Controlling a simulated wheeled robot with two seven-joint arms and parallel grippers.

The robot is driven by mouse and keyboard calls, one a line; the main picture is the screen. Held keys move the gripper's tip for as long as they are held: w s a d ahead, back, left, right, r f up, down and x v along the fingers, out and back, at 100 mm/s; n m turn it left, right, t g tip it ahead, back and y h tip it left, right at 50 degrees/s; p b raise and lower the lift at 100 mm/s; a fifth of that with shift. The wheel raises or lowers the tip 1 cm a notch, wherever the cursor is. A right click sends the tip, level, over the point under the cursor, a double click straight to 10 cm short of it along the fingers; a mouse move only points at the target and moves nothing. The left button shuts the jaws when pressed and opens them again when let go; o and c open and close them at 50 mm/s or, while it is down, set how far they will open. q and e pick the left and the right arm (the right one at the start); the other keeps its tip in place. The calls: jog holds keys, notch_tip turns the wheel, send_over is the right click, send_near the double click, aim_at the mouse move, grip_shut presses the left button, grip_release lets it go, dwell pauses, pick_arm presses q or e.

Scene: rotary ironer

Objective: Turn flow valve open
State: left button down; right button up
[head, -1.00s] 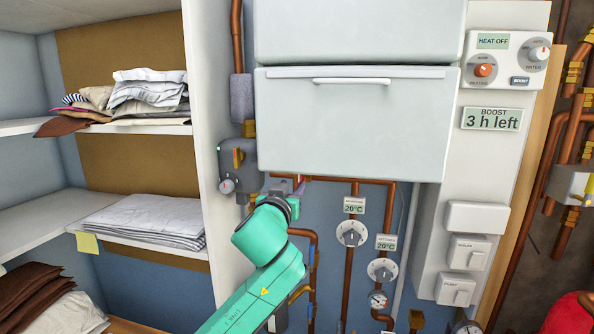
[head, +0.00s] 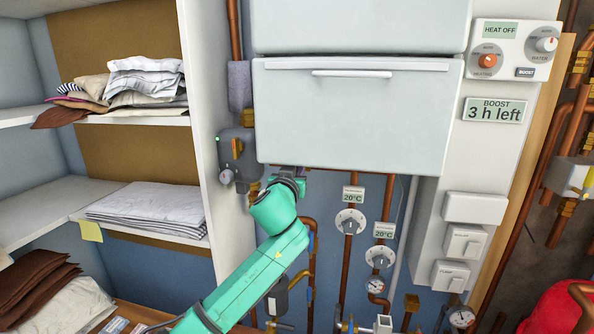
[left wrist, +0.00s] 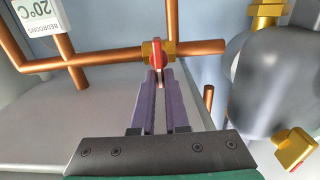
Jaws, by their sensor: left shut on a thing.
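The flow valve is a brass fitting (left wrist: 147,52) with a red handle (left wrist: 158,54) on a copper pipe in the left wrist view. The handle stands across the pipe's run there. My left gripper (left wrist: 160,76) has purple fingers, shut on the near end of the red handle. In the head view my left gripper (head: 288,173) is just under the white cabinet's lower edge. My wrist hides most of the fingers, and the valve cannot be made out there. My right gripper is not in view.
The white cabinet (head: 350,120) hangs right above my wrist. A grey unit with a brass-and-red handle (head: 237,150) is close on the left. Two dials (head: 350,221) (head: 380,257) on copper pipes are to the right. Shelves with folded cloth (head: 150,212) stand at the left.

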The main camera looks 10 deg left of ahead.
pick_arm(q)
jog(key=shift+m, duration=0.3)
jog(key=shift+d+f+m, duration=0.25)
jog(key=shift+f+m, duration=0.05)
jog(key=shift+m, duration=2.55)
jog(key=shift+d+f+m, duration=0.25)
jog(key=shift+m, duration=2.65)
jog(key=shift+d+f+m, duration=0.25)
jog(key=shift+f+m, duration=0.05)
jog(key=shift+m, duration=2.55)
jog(key=c, duration=0.9)
grip_release()
